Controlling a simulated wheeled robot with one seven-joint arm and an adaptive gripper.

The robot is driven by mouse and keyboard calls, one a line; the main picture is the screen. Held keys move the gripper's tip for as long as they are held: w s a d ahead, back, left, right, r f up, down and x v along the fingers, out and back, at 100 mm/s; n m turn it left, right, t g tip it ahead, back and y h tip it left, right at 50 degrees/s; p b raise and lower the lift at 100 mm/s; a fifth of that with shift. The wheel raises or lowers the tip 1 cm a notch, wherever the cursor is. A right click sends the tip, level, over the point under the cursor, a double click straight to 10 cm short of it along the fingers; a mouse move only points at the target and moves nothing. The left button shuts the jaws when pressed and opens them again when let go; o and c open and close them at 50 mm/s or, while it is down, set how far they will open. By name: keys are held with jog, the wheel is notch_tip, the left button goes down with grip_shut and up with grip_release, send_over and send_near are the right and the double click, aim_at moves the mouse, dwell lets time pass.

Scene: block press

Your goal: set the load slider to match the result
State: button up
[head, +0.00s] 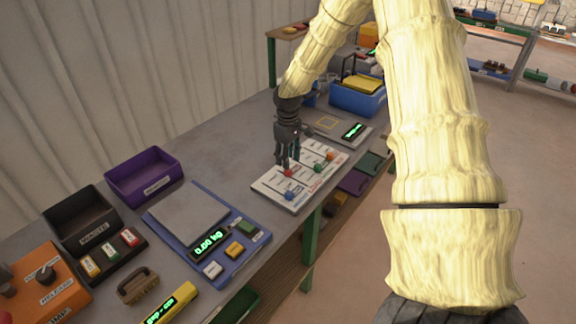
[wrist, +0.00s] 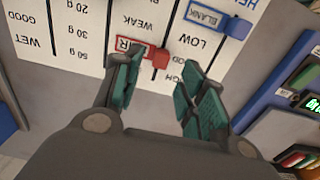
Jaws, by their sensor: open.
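The white slider board (head: 272,191) lies on the bench with several coloured knobs. My gripper (head: 287,162) is open over its left part, fingers pointing down. In the wrist view my gripper (wrist: 160,82) has its two fingers apart, with the red knob (wrist: 160,57) and its red label frame just beyond and between the tips. I cannot tell whether they touch. A blue knob (wrist: 236,27) with a frame reading BLANK is to the right. Printed words include WEAK, LOW, GOOD, WET and 20 g, 30 g, 50 g. The load slider's name is not readable.
A purple bin (head: 144,176), a black bin (head: 82,219) and an orange box (head: 47,283) are further left. A blue crate (head: 357,98) stands behind the board.

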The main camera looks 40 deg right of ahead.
notch_tip(320, 180, up, 7)
jog(key=shift+f, duration=0.15)
dwell(0.7)
